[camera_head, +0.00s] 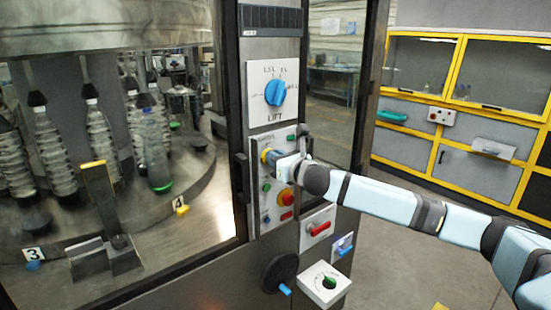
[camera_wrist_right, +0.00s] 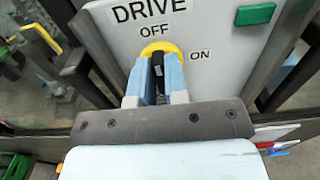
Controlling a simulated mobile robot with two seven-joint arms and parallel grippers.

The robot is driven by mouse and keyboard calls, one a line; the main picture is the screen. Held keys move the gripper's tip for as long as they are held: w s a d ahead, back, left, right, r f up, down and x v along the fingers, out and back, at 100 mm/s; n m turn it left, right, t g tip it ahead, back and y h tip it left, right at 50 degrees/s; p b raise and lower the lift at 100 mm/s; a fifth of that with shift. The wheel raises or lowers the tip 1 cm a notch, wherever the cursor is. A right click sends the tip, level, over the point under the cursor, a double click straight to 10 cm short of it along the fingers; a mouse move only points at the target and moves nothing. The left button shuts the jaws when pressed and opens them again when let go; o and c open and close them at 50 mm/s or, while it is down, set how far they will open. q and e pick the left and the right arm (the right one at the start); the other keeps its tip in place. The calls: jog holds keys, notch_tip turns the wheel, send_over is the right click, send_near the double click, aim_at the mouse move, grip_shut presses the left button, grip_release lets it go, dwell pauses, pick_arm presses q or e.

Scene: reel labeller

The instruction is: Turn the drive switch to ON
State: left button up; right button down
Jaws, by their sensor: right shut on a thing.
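The drive switch (camera_wrist_right: 158,48) shows in the right wrist view as a yellow ring with a dark handle. The word DRIVE stands above it, OFF just above the ring and ON to its right. The two blue fingers of my right gripper (camera_wrist_right: 157,75) are closed on either side of the dark handle, which they partly hide. The handle's exact angle is hard to read. In the head view the right gripper (camera_head: 277,160) is at the machine's control panel, and only a bit of the yellow ring (camera_head: 265,155) shows at its left. My left gripper is not in view.
A blue LIFT knob (camera_head: 275,92) is above the drive switch. A red handle (camera_head: 320,229) and a black handwheel (camera_head: 279,273) are lower. Glass with bottles behind is at left.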

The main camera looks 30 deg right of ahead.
jog(key=m+p, duration=0.1)
jog(key=m, duration=0.5)
jog(key=m+p, duration=0.2)
jog(key=m, duration=0.4)
jog(key=d+f+m+p, duration=0.1)
jog(key=m, duration=0.4)
jog(key=shift+m+p, duration=0.4)
dwell(0.3)
jog(key=c, duration=1.1)
grip_release()
jog(key=shift+c, duration=0.2)
